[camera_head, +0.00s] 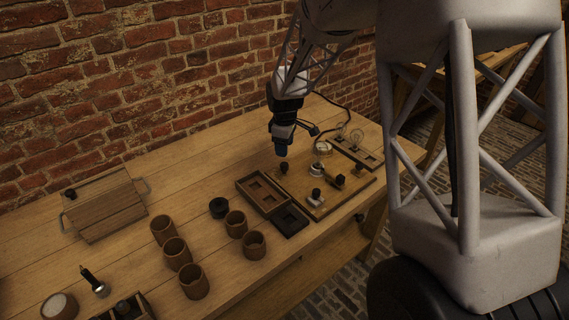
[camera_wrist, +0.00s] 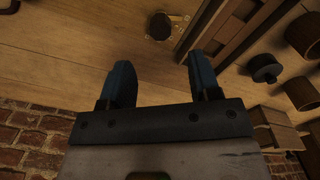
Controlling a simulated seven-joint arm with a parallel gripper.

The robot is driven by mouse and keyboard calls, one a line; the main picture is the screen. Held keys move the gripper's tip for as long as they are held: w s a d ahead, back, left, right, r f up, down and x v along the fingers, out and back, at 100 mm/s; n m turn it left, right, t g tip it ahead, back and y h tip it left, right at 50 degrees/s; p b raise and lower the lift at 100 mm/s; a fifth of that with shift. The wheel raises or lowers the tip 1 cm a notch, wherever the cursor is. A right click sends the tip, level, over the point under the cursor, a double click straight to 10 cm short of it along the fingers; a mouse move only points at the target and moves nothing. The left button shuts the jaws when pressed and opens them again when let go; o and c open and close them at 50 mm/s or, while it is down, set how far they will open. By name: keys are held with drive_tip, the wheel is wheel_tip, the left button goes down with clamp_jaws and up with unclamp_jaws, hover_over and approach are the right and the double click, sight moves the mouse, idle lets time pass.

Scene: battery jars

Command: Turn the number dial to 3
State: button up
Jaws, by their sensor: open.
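A wooden board (camera_head: 300,186) with several small fittings lies at the right part of the workbench. A round black knob (camera_head: 284,168) stands near the board's left back corner; it looks like the number dial. It also shows in the wrist view (camera_wrist: 160,26), at the top middle, with a small pale pointer or plate at its right. Its numbers are too small to read. My gripper (camera_head: 281,152) hangs just above and behind the knob, pointing down. In the wrist view my gripper (camera_wrist: 161,72) has its two blue fingers apart, with nothing between them.
A dark wooden tray (camera_head: 264,196) lies left of the board. Several brown cups (camera_head: 176,252) and a black round piece (camera_head: 218,207) stand farther left. A lidded wooden box (camera_head: 104,205) is at the back left. A brick wall (camera_head: 120,75) runs behind the bench.

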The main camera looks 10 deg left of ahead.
sight(284, 164)
drive_tip(key=shift+f, duration=0.15)
drive_tip(key=shift+f, duration=3.75)
drive_tip(key=c, duration=0.9)
